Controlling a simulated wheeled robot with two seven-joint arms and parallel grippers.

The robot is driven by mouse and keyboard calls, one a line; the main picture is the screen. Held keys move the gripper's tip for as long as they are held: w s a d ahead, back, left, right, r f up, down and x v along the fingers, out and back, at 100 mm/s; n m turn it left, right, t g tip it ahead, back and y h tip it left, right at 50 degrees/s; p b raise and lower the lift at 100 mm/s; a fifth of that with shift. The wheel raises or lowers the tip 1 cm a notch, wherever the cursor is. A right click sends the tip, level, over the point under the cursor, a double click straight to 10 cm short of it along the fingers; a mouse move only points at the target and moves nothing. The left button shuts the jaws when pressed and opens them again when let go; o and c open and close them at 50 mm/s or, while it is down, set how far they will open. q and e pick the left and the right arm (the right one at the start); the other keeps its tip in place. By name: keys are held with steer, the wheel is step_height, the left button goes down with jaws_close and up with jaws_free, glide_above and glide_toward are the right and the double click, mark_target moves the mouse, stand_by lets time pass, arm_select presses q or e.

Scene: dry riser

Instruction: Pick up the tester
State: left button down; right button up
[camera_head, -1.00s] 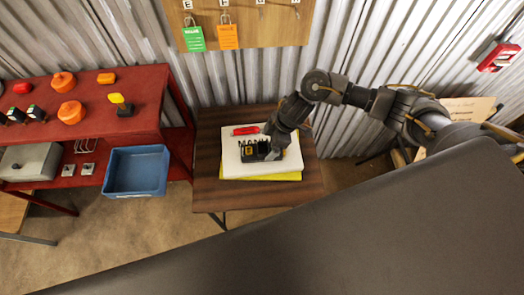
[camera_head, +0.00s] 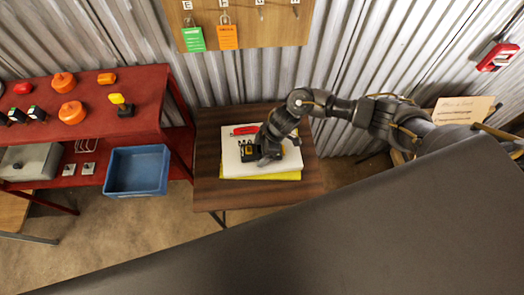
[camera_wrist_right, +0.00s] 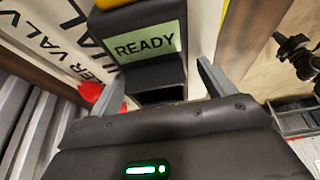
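The tester (camera_wrist_right: 146,45) fills the upper middle of the right wrist view: a dark body with a pale green screen reading READY and yellow at its top edge. My right gripper (camera_wrist_right: 165,85) is open, with its grey fingers on either side of the tester's near end; a gap shows by the right finger, and contact on the left is unclear. In the head view my right gripper (camera_head: 266,158) is low over the small table, partly covering a black holder (camera_head: 247,152) with a yellow item on a white board. My left gripper is not in view.
The white board (camera_head: 231,165) lies over a yellow sheet on the brown table (camera_head: 215,192); a red object (camera_head: 245,130) lies at its back. A red bench (camera_head: 140,85) and blue bin (camera_head: 137,172) stand left. Corrugated wall (camera_head: 350,60) rises behind.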

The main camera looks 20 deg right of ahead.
steer(key=c, duration=1.1)
steer(key=shift+w+r, duration=0.1)
steer(key=shift+r, duration=0.55)
steer(key=v, duration=0.2)
steer(key=s+v, duration=0.1)
steer(key=v, duration=0.5)
steer(key=shift+s+d+f+b, duration=0.1)
steer(key=shift+s+d+b, duration=0.25)
steer(key=shift+s+d, duration=0.05)
steer(key=s+d+r+b, duration=0.1)
steer(key=s+d+r, duration=0.3)
steer(key=d, duration=0.3)
steer(key=shift+s+d+r+b, duration=0.3)
steer(key=shift+s+d, duration=0.05)
steer(key=shift+s, duration=0.55)
